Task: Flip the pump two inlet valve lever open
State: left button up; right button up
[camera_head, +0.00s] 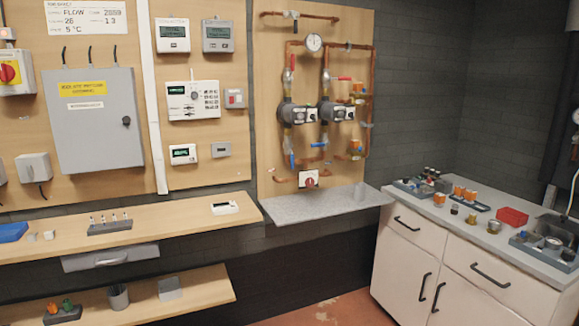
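Two dark pumps with pale control boxes are mounted side by side on copper pipes on a wooden wall panel. The left pump (290,113) has a red lever (292,62) above it and a blue lever (291,160) below it, both roughly in line with the vertical pipe. The right pump (331,112) has a red lever (343,78) above it and a blue lever (319,145) below it, both lying roughly crosswise to the pipe. No label telling pump two or its inlet is readable. Neither of my grippers is in view.
A grey shelf (312,204) juts out below the pump panel. A wooden shelf (160,229) runs along the left wall. A white cabinet (420,262) with a cluttered worktop stands at right. Reddish floor (325,310) shows between them.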

aim_at(327, 142)
jog(key=i+j+z, duration=0.15)
jog(key=i, duration=0.15)
jog(key=i+z, duration=0.1)
jog(key=i, duration=0.25)
jog(key=i+l, duration=1.95)
jog(key=k+l+z, duration=0.05)
